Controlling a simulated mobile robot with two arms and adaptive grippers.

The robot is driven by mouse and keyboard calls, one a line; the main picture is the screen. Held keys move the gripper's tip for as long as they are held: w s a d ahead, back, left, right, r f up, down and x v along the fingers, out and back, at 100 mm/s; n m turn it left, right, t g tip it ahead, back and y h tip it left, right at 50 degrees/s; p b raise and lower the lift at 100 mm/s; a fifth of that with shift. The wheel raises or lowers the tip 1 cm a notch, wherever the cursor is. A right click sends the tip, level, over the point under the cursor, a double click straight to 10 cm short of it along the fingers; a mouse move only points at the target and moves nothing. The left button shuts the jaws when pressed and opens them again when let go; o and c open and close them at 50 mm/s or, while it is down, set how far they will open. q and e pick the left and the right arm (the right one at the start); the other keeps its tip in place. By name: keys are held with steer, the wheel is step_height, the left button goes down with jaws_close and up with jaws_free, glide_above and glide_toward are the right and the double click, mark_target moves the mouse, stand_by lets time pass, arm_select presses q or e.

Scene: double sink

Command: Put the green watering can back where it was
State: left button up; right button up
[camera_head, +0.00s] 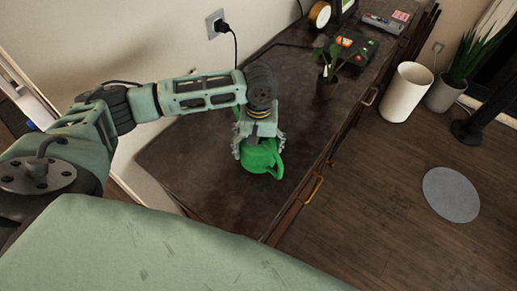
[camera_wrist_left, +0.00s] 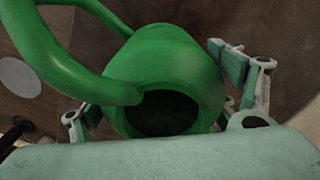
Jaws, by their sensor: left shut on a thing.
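The green watering can (camera_head: 260,158) is at the near part of the dark countertop in the head view. My left gripper (camera_head: 261,138) comes down on it from above and is shut on its body. In the left wrist view the can (camera_wrist_left: 170,62) sits between the two fingers of the left gripper (camera_wrist_left: 160,95), its dark round opening facing the camera and its handle curving to the left. I cannot tell whether the can's base touches the countertop. My right gripper is not in view.
The dark countertop (camera_head: 190,165) is clear around the can. A small potted plant (camera_head: 328,85) stands farther back on it, with electronic devices behind. A white bin (camera_head: 405,92) and a larger potted plant (camera_head: 446,92) stand on the floor at the right. Brass handles line the cabinet front.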

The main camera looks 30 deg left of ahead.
arm_select(q)
step_height(320, 180, down, 2)
steer(key=shift+f, duration=0.3)
steer(key=o, duration=1.2)
steer(key=shift+f, duration=0.15)
steer(key=o, duration=0.4)
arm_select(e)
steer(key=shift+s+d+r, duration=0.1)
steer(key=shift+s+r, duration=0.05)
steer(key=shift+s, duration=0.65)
arm_select(q)
step_height(320, 180, up, 12)
steer(key=shift+r+b, duration=0.15)
steer(key=shift+b, duration=0.25)
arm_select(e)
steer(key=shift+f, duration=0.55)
